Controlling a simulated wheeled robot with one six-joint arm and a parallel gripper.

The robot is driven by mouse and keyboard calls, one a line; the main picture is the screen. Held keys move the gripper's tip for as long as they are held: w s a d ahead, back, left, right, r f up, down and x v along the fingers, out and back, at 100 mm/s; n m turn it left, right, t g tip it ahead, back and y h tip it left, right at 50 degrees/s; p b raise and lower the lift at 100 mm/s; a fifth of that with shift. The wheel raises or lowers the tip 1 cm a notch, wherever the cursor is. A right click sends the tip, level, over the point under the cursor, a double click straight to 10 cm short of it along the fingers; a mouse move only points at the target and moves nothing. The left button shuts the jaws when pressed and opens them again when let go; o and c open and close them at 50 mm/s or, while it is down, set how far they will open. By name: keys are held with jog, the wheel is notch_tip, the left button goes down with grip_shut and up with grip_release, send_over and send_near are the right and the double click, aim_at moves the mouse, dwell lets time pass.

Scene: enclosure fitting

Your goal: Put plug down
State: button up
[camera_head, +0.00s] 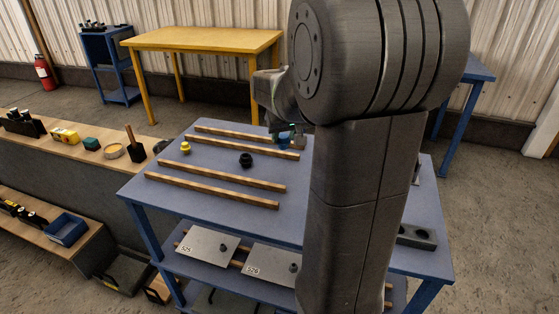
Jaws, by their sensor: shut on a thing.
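My gripper (292,128) is at the back middle of the blue table (215,196), partly hidden behind my own arm. It is shut on a small blue plug (284,142), held low near the right end of the wooden strips; whether the plug touches the table I cannot tell. A yellow plug (185,147) stands at the left between two strips. A black plug (246,160) stands in the middle, left of and nearer than the gripper.
Several wooden strips (211,189) lie across the table. Plates marked 525 (208,246) and 526 (270,262) lie on the lower shelf. A dark block with holes (416,237) is at the right. My arm hides the table's right middle. A side bench (72,149) holds small items.

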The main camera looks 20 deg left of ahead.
notch_tip(320, 180, down, 9)
jog(key=shift+s+d+r+b, duration=0.1)
jog(key=shift+r+b, duration=0.1)
jog(key=shift+b, duration=0.1)
jog(key=shift+f, duration=0.1)
jog(key=o, duration=1.1)
jog(key=shift+r, duration=0.3)
jog(key=v, duration=1.1)
jog(key=shift+s+d+r+p, duration=0.15)
jog(key=shift+s+r+p, duration=0.1)
jog(key=shift+p, duration=0.15)
